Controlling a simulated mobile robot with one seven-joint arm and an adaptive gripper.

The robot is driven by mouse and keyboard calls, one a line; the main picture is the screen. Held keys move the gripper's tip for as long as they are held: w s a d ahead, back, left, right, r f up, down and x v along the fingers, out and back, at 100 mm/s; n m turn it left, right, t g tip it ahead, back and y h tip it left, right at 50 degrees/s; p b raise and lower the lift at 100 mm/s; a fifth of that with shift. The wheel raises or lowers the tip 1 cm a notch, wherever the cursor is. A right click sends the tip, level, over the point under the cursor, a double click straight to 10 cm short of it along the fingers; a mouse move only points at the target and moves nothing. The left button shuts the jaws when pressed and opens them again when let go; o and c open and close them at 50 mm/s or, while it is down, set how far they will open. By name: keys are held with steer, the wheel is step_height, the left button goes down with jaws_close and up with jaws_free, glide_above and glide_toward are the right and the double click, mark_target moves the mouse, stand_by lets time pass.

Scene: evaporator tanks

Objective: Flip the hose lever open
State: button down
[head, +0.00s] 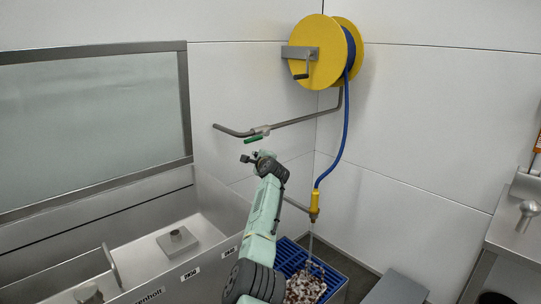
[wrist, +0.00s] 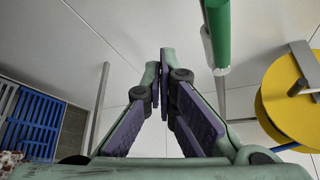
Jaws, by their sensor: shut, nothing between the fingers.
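The green hose lever (head: 254,139) sits on a valve in the grey metal pipe (head: 300,119) that runs along the wall below the hose reel. My gripper (head: 249,157) is just below the lever in the head view. In the wrist view the lever (wrist: 217,36) shows as a green bar, right of my fingertips (wrist: 159,68), beside the pale pipe. My fingers are shut with nothing between them. They look apart from the lever, but the distance in depth is hard to tell.
A yellow reel (head: 312,55) carries a blue hose (head: 345,130) that hangs to a yellow nozzle (head: 315,201). Steel tanks (head: 140,255) stand at left, a steel counter (head: 515,232) at right. The wall around the lever looks clear.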

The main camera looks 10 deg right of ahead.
steer(key=s+d+r+b, duration=0.2)
steer(key=s+d+r, duration=0.2)
steer(key=s, duration=0.3)
steer(key=shift+d+r, duration=0.3)
steer(key=shift+d, duration=0.15)
